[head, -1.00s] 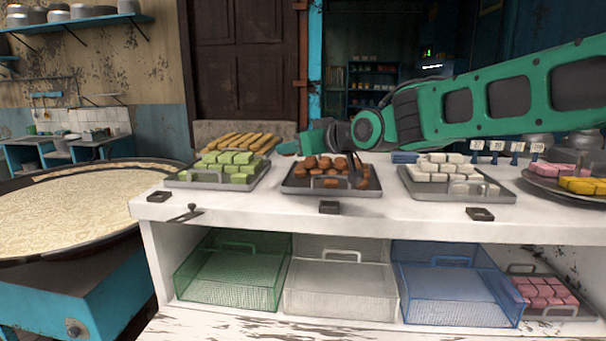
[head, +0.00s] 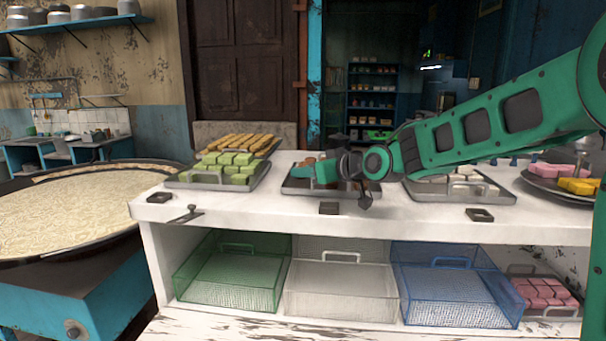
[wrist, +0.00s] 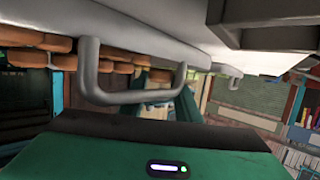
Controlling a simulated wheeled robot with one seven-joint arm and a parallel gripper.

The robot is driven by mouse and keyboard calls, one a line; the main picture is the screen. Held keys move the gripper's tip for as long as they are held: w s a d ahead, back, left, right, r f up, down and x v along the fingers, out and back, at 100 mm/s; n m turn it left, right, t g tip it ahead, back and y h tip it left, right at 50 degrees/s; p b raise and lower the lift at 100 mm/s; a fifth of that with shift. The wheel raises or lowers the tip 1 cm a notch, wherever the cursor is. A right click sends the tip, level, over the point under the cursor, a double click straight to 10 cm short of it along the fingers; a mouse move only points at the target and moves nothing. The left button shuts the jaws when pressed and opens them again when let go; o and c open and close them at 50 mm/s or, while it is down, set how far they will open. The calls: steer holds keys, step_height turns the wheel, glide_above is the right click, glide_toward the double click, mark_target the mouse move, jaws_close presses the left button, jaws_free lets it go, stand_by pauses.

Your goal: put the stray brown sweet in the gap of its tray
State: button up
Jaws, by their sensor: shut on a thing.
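The brown sweets' metal tray (head: 300,191) stands on the white counter, mostly hidden behind my arm. A few brown sweets (head: 308,162) show at its back left. In the wrist view, rows of brown sweets (wrist: 40,58) appear upside down, beside the tray's handle (wrist: 135,99). The gap is not clear in either view.
Trays of green sweets (head: 224,186) and white sweets (head: 480,198) stand left and right of the brown tray. A small dark square holder (head: 329,208) sits at the counter's front edge, close to my gripper. Wire baskets (head: 235,302) are below.

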steer(key=shift+f, duration=0.4)
steer(key=shift+s+f, duration=0.1)
steer(key=shift+f, duration=0.25)
steer(key=o, duration=1)
steer(key=shift+f, duration=0.1)
steer(key=shift+c, duration=0.2)
steer(key=shift+o, duration=0.3)
steer(key=shift+f, duration=0.1)
steer(key=shift+r, duration=0.65)
steer(key=v, duration=1.1)
steer(key=shift+s+d+r, duration=0.15)
steer(key=shift+d+r, duration=0.05)
steer(key=shift+r, duration=0.3)
steer(key=shift+s, duration=0.1)
